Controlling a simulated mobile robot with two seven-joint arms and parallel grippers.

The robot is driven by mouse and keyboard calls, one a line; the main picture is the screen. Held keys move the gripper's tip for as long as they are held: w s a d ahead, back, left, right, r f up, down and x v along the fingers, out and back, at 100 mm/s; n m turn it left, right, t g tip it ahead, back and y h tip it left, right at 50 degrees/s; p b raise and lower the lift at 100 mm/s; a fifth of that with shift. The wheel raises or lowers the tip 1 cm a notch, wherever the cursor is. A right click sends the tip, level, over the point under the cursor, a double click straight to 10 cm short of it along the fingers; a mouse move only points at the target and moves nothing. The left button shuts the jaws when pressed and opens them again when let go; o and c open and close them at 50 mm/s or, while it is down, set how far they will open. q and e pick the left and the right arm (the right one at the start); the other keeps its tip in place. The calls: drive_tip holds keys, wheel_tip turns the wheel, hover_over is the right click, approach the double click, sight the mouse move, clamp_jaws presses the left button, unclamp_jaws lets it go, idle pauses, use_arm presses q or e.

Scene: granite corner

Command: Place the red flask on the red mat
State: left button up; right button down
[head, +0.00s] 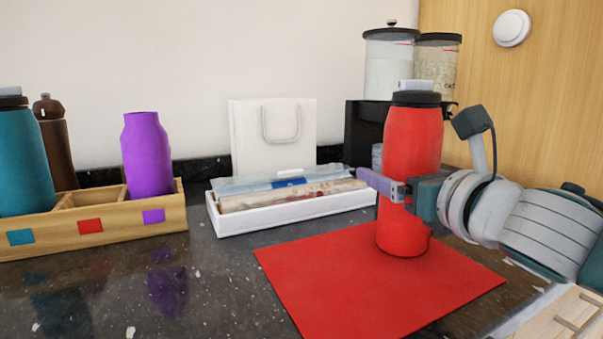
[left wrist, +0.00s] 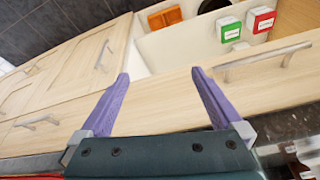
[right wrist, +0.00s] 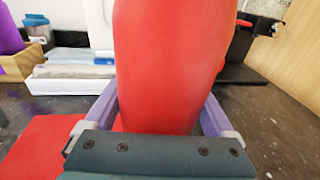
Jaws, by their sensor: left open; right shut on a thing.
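The red flask (head: 411,145) has a black cap and stands upright over the right part of the red mat (head: 330,290). I cannot tell for certain whether its base touches the mat. My right gripper (head: 385,188) is shut on the flask's lower body; the flask also fills the middle of the right wrist view (right wrist: 168,65) between the two purple fingers. The mat shows at the lower left of that view (right wrist: 40,145). My left gripper (left wrist: 160,85) is open and empty in the left wrist view, facing wooden cabinet fronts with handles. It is not in the head view.
A white tray (head: 290,212) with packets lies behind the mat. Jars (head: 390,62) stand on a black stand behind the flask.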

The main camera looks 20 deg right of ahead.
unclamp_jaws()
drive_tip(key=shift+f, duration=0.1)
drive_tip(key=shift+s, duration=0.1)
drive_tip(key=s+a+r, duration=0.1)
drive_tip(key=s, duration=1)
drive_tip(key=shift+s+p, duration=0.35)
drive_tip(key=shift+p, duration=0.05)
drive_tip(key=shift+a, duration=0.1)
